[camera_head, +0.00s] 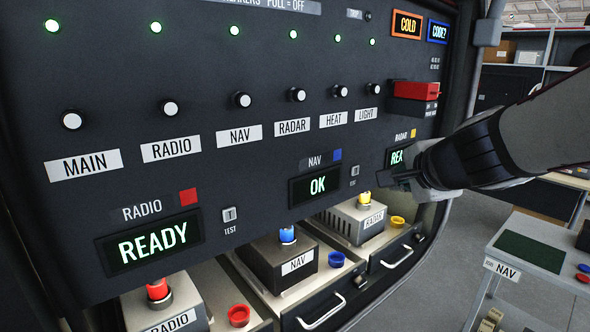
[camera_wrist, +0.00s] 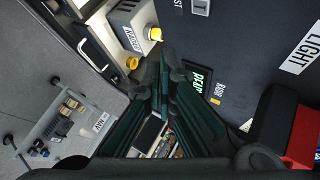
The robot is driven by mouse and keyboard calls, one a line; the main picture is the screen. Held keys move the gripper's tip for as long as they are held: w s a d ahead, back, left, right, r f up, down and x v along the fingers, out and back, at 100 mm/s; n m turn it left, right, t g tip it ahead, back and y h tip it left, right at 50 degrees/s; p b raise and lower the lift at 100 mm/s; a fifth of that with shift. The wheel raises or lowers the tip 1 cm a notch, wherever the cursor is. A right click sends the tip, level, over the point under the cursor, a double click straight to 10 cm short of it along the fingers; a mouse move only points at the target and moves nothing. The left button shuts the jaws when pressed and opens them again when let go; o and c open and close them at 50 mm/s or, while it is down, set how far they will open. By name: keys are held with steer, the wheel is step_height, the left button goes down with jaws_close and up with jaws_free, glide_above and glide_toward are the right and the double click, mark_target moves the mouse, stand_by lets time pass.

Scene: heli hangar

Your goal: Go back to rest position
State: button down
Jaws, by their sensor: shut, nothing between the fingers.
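My gripper (camera_head: 384,178) is in front of the dark control panel (camera_head: 130,100), at the panel's right side. It is near the radar display (camera_head: 397,157), which it partly covers in the head view. In the wrist view my gripper (camera_wrist: 165,85) has its fingers together with nothing held between them. The radar display (camera_wrist: 199,82) shows just right of the fingers there. My arm comes in from the right edge of the head view.
Below the panel are open drawers with radio (camera_head: 166,312), nav (camera_head: 277,262) and radar (camera_head: 352,222) boxes. A red switch cover (camera_head: 415,90) sits above my gripper. A grey NAV cart (camera_head: 530,275) stands at the right. Grey floor lies between.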

steer(key=s+a+f+n+g+y, duration=0.1)
steer(key=s+a+n+g+y, duration=0.15)
steer(key=s+a+n, duration=0.65)
steer(key=s+d+f+n+g+h, duration=0.1)
steer(key=s+d+f+n+g, duration=0.1)
steer(key=s, duration=0.6)
steer(key=s+d+f+n+g+h, duration=0.2)
steer(key=s+d+f+n, duration=0.1)
steer(key=s+d+n, duration=0.2)
steer(key=s, duration=0.2)
steer(key=shift+s+d+f, duration=0.15)
steer(key=shift+s+d, duration=0.15)
steer(key=shift+s, duration=0.05)
stand_by(2.7)
